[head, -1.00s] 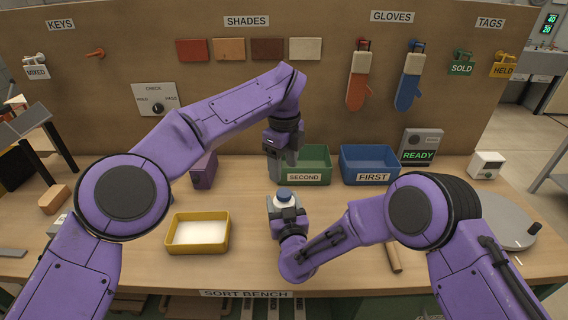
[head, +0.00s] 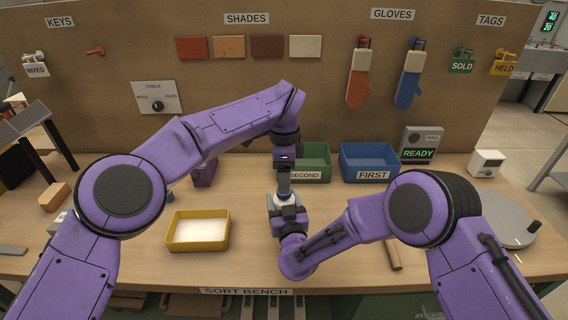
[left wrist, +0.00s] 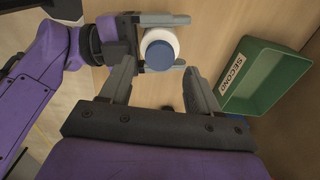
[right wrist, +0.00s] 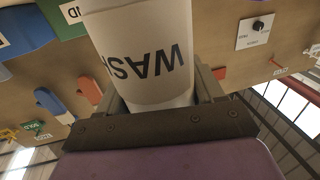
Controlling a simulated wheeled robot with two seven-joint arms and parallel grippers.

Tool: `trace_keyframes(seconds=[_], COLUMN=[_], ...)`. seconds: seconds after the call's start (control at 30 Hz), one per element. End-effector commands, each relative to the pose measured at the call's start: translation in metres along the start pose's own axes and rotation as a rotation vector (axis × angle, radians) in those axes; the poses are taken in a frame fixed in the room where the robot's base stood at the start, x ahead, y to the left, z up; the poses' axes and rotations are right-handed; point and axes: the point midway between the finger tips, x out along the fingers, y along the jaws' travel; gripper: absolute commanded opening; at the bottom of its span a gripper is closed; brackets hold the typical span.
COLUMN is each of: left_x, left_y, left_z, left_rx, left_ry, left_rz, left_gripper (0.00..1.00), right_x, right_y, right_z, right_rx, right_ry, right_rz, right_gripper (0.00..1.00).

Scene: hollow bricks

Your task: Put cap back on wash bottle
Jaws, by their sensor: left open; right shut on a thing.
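The white wash bottle (head: 277,200) stands upright in my right gripper (head: 288,212), which is shut on its body. In the right wrist view, the bottle (right wrist: 150,50) fills the jaws and shows dark lettering reading WASH. In the left wrist view, a round blue top (left wrist: 159,52) sits on the bottle's white shoulder; I cannot tell whether it is seated. My left gripper (head: 284,188) points down just above the bottle and hides most of its top in the head view. In the left wrist view, the left gripper (left wrist: 161,72) is open and empty, with the blue top just beyond its fingertips.
A yellow tray (head: 169,239) with white contents lies to the left. The green SECOND bin (head: 316,155) and blue FIRST bin (head: 370,158) stand behind the bottle. A purple block (head: 204,174) is behind the tray. A grey turntable (head: 500,215) is at right.

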Motion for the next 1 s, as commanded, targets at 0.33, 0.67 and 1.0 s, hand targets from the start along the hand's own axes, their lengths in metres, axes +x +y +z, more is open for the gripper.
trace_keyframes(seconds=[0.33, 0.67, 1.0], left_x=[0.038, 0.039, 0.040], left_y=[0.000, 0.000, 0.000], left_z=[0.000, 0.000, 0.000], left_rx=[0.001, 0.000, 0.128], left_ry=[0.001, 0.001, 0.002], left_rz=[0.000, 0.000, 0.002], left_gripper=[0.62, 0.42, 0.04], right_x=[0.000, 0.000, 0.000], right_y=[0.000, 0.000, 0.000], right_z=[0.000, 0.000, 0.000], right_rx=[0.000, 0.000, 0.000], right_ry=[0.000, 0.000, 0.000], right_rz=[0.000, 0.000, 0.000], right_gripper=[0.00, 0.00, 0.00])
